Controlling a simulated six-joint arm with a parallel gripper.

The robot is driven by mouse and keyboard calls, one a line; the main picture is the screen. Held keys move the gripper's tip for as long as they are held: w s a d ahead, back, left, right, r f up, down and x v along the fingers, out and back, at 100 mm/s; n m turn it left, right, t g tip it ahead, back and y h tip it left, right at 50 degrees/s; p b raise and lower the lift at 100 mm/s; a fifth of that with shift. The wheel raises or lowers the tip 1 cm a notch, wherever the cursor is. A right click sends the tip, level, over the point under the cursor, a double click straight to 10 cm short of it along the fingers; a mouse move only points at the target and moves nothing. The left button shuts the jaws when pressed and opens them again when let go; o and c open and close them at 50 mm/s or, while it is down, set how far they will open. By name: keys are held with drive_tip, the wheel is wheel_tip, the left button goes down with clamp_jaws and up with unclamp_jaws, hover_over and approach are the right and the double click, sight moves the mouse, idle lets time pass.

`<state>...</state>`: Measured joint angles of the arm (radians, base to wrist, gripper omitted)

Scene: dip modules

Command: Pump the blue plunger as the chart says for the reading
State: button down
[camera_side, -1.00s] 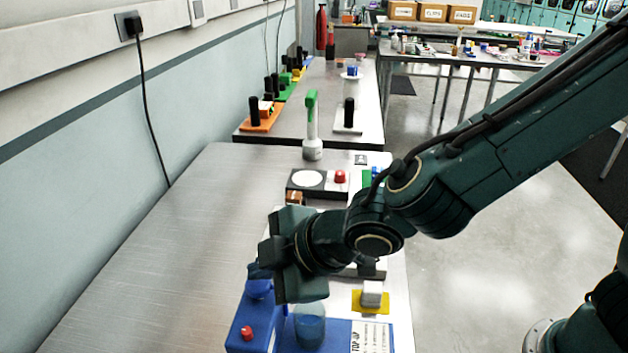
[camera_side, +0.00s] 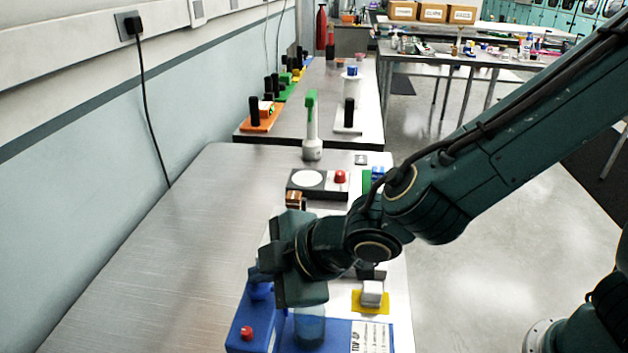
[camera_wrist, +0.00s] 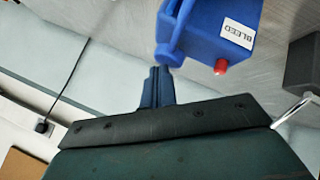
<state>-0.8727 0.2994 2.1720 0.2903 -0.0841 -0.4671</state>
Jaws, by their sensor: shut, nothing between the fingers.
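The blue plunger (camera_side: 259,290) tops a blue pump block (camera_side: 250,325) with a red button on its front, at the bottom of the side view. In the wrist view the blue block (camera_wrist: 222,28) carries a label reading "BLEED" and the red button (camera_wrist: 221,66). My gripper (camera_side: 258,273) is shut and empty, its fingertips at the plunger's top, touching or just above it; I cannot tell which. In the wrist view its fingers (camera_wrist: 158,85) point at the blue plunger (camera_wrist: 170,50). A chart (camera_side: 371,337) headed "TOP-UP" lies at right, its lines too small to read.
A clear blue-tinted cup (camera_side: 310,325) stands right of the pump. A white block on a yellow pad (camera_side: 371,297) sits behind the chart. A white-and-green upright tool (camera_side: 311,125) and a red button box (camera_side: 340,178) stand farther back. The table's left side is clear.

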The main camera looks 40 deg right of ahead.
sight(266, 286)
drive_tip(key=shift+f, duration=0.55)
idle(0.5)
drive_tip(key=shift+r, duration=0.1)
idle(0.3)
drive_tip(key=shift+r, duration=1.3)
drive_tip(key=shift+r, duration=0.15)
drive_tip(key=shift+r, duration=2.35)
